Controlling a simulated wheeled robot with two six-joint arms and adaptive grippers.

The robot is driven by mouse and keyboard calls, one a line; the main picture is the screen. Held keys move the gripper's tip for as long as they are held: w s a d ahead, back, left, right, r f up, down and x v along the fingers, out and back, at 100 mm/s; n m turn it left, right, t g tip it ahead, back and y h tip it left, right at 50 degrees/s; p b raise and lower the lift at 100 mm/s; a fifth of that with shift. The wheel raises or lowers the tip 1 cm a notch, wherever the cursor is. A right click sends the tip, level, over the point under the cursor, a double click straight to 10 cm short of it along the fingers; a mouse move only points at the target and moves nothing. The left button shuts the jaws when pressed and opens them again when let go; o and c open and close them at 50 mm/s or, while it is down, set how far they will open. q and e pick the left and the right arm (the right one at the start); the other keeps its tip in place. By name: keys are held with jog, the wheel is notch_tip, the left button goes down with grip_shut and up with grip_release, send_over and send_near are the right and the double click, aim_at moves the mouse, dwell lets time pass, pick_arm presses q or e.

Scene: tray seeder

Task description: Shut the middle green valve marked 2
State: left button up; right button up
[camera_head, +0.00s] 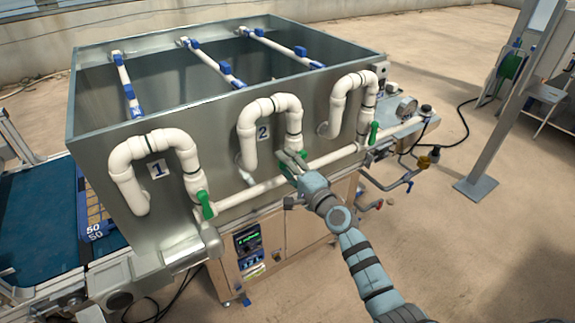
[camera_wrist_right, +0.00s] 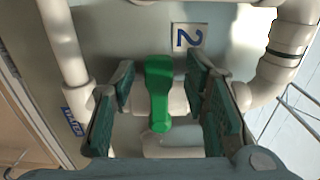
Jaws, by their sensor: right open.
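The middle green valve handle (camera_wrist_right: 158,92) shows in the right wrist view, near the label 2 (camera_wrist_right: 187,37). It lies up and down in that picture, crosswise to the white pipe behind it. My right gripper (camera_wrist_right: 161,118) is open, with its green-padded fingers on either side of the handle and a gap at each side. In the head view my right gripper (camera_head: 291,163) is at the pipe under the label 2 (camera_head: 262,133) and mostly hides the handle. My left gripper is not in view.
Green handles of valve 1 (camera_head: 206,204) and the far right valve (camera_head: 373,133) stand on either side. White bent pipes (camera_head: 268,104) stick out from the grey metal tank (camera_head: 215,105). A long white pipe (camera_head: 255,190) runs below the valves. Open floor lies to the right.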

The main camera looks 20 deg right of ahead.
jog(key=shift+s, duration=0.1)
jog(key=v, duration=1.2)
jog(key=shift+a, duration=0.1)
